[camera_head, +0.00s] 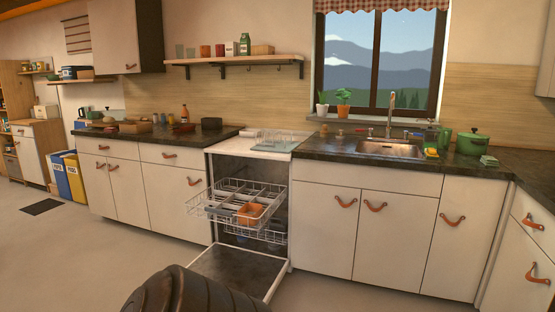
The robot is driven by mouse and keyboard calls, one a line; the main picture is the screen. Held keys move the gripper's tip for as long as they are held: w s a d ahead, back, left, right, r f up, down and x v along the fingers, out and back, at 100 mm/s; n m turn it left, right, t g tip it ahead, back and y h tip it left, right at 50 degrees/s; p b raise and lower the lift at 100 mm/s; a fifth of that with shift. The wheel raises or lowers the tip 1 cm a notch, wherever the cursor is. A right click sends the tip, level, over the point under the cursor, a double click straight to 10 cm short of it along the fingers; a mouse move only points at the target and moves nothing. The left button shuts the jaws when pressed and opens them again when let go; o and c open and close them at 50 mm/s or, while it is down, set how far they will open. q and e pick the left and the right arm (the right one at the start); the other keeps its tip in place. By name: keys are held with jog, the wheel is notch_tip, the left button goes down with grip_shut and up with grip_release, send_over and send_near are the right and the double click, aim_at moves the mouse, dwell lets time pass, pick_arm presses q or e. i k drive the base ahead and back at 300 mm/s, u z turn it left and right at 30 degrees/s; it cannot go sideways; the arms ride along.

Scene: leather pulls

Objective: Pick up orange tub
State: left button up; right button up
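The orange tub (250,213) sits in the pulled-out upper rack (213,208) of the open dishwasher, towards the rack's right side. It is small in view, and thin rack wires show around it. A greyish item lies beside it in the rack. Neither of my grippers shows in the head view. A dark rounded part, possibly mine, fills the bottom edge left of the middle, in front of the dishwasher.
The dishwasher door (235,270) lies folded down low in front of the rack. Cabinets with leather pulls flank the dishwasher. A sink (390,149) and a green pot (472,143) are on the right counter. The floor at left is clear up to a dark mat (41,207).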

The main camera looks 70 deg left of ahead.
aim_at(250, 209)
jog(key=u, duration=1.75)
jog(key=i, duration=1.7)
